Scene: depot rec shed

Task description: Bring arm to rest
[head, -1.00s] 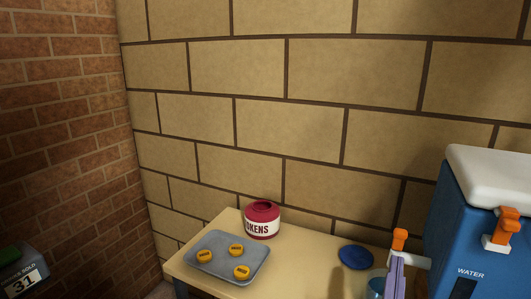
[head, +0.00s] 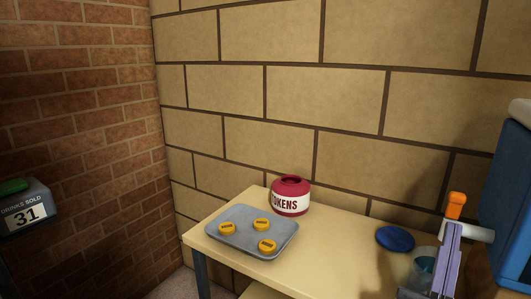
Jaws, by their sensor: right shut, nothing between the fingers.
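My right gripper (head: 455,206) shows at the lower right, with an orange tip above a purple body. It is upright and shut, with nothing in it. My left gripper is out of view.
A table (head: 345,262) holds a grey tray (head: 243,239) with three yellow tokens (head: 261,223), a red token jar (head: 290,197) and a blue disc (head: 395,239). A blue water cooler (head: 508,205) stands at the right edge. A counter box reading 31 (head: 27,212) is at left.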

